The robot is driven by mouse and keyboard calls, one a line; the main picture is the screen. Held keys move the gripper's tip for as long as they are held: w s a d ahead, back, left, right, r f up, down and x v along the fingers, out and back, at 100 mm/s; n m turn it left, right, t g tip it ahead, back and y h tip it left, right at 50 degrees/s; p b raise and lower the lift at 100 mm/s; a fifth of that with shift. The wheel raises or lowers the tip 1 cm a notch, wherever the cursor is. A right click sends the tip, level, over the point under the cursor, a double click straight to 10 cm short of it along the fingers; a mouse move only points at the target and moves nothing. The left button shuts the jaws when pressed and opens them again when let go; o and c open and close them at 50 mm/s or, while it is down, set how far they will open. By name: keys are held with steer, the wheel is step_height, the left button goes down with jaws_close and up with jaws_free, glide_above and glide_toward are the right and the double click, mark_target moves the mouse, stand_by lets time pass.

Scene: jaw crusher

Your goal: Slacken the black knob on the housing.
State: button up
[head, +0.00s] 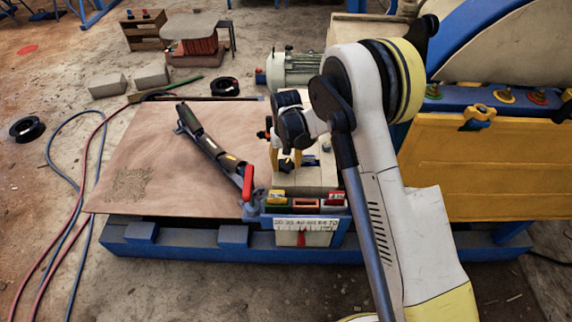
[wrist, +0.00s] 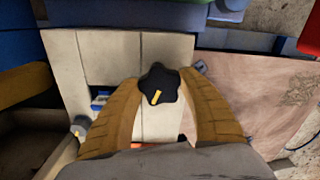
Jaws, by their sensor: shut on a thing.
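The black knob (wrist: 157,78) is a lobed knob with a yellow mark, seen in the wrist view on the cream housing (wrist: 75,60). My gripper (wrist: 162,84) has its two tan fingers on either side of the knob and is shut on it. The yellow mark points down and slightly left in that view. In the head view my gripper (head: 291,163) reaches down over the cream housing (head: 318,176), and the arm and wrist hide the knob there.
A scale with a red pointer (head: 301,239) is on the front. A yellow panel (head: 480,165) and blue wheel guard stand at right. Hoses and bricks lie at left.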

steer(key=n, duration=1.3)
steer(key=shift+w+b, duration=0.1)
steer(key=shift+b, duration=0.25)
steer(key=shift+n, duration=2.1)
steer(key=o, duration=1.2)
